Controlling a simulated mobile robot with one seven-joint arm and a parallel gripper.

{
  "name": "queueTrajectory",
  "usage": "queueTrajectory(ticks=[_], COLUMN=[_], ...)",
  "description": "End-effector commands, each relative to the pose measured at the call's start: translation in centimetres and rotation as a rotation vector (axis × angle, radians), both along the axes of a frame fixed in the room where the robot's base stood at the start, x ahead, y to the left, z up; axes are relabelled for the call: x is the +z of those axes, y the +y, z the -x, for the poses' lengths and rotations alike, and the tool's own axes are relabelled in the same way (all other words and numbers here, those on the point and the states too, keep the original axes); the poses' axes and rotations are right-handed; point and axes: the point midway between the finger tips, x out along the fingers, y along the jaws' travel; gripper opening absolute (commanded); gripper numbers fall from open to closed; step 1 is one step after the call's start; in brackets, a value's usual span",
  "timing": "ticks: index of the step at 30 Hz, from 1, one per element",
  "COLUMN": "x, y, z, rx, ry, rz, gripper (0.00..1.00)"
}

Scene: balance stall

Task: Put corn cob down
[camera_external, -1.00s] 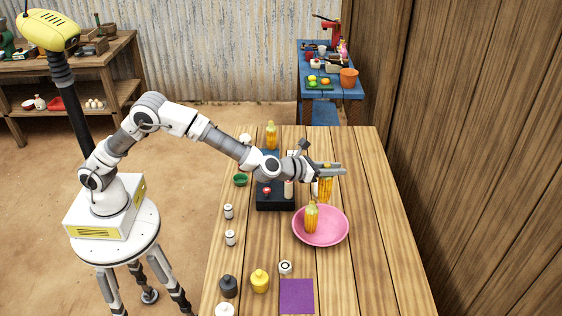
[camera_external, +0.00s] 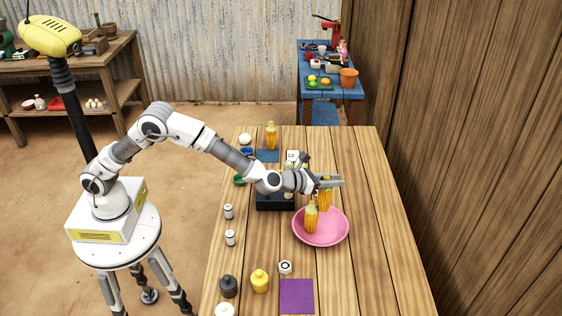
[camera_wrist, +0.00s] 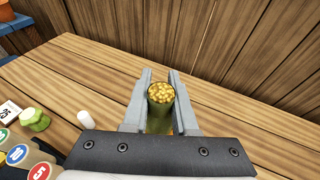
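My gripper (camera_external: 332,181) is shut on a yellow corn cob (camera_external: 325,198) with a green husk, held upright over the far part of the pink bowl (camera_external: 339,236). In the wrist view the same corn cob (camera_wrist: 160,93) stands between the two grey fingers, its yellow top facing the camera. I cannot tell whether its lower end touches the bowl. A second corn cob (camera_external: 311,218) stands upright in the bowl, just in front of the held one. A third corn cob (camera_external: 271,136) stands at the far end of the table.
A black balance base (camera_external: 275,203) stands left of the bowl, partly hidden by my arm. Small white weights, a yellow weight (camera_external: 260,281) and a purple mat (camera_external: 296,297) lie nearer. The table's right side (camera_external: 385,215) is clear. A wooden wall stands beyond.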

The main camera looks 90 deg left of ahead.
Motion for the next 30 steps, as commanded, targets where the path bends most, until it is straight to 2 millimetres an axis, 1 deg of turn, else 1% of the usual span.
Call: queueTrajectory(ticks=[1,4,5,14,19,20,23,30], x=[0.0,0.0,0.0,0.1,1.2,1.0,1.4,3.0], y=[0.0,0.0,0.0,0.0,-0.1,-0.3,-1.0,-2.9], z=[0.0,0.0,0.0,0.0,0.0,0.4,2.0,6.4], rx=[0.000,0.000,-0.001,-0.001,-0.001,-0.003,-0.003,-0.003], ry=[0.000,0.000,0.001,0.001,0.000,0.001,0.000,0.000], rz=[0.000,0.000,0.001,0.001,0.002,0.001,0.000,0.001], gripper=[0.35,0.53,0.56,0.56,0.56,0.56,0.56,0.56])
